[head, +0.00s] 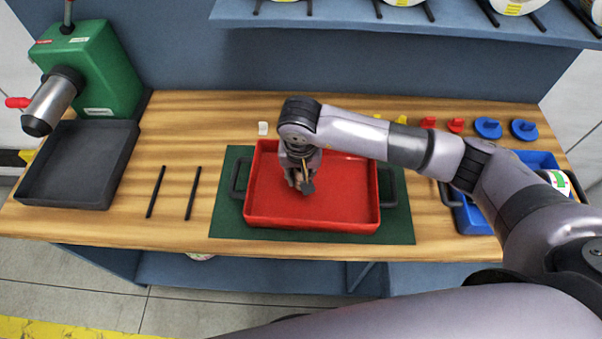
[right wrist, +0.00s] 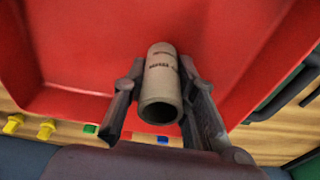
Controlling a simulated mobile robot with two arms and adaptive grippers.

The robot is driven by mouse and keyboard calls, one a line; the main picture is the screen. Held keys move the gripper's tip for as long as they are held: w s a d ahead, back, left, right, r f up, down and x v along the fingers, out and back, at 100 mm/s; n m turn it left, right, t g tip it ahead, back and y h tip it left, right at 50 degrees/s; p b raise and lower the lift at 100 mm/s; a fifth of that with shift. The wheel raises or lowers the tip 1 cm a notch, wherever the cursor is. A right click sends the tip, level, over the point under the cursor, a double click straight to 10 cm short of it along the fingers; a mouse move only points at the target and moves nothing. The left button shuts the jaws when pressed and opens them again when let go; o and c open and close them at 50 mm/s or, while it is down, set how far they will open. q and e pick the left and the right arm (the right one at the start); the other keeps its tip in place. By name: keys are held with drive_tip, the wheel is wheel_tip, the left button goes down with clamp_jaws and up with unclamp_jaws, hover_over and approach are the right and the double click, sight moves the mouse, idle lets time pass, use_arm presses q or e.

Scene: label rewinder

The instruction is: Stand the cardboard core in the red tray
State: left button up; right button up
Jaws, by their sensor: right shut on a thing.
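The cardboard core (right wrist: 161,84) is a tan tube with dark print, between the two fingers of my right gripper (right wrist: 165,97) in the right wrist view. One open end of the core faces the wrist camera. My right gripper (head: 300,184) is shut on it, over the inside of the red tray (head: 345,205) in the head view, left of the tray's middle. The gripper mostly hides the core there. I cannot tell whether the core touches the tray floor. My left gripper is out of view.
The red tray has dark side handles and sits on a green mat (head: 228,218). Two black rods (head: 193,193) and a dark tray (head: 80,165) lie left. A green machine (head: 95,70) stands behind. A blue bin (head: 475,215) is at right. The tray's right half is clear.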

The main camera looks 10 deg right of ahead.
drive_tip(key=shift+f, duration=0.8)
drive_tip(key=shift+f, duration=0.2)
drive_tip(key=o, duration=0.9)
drive_tip(key=shift+c, duration=0.2)
drive_tip(key=shift+r, duration=0.1)
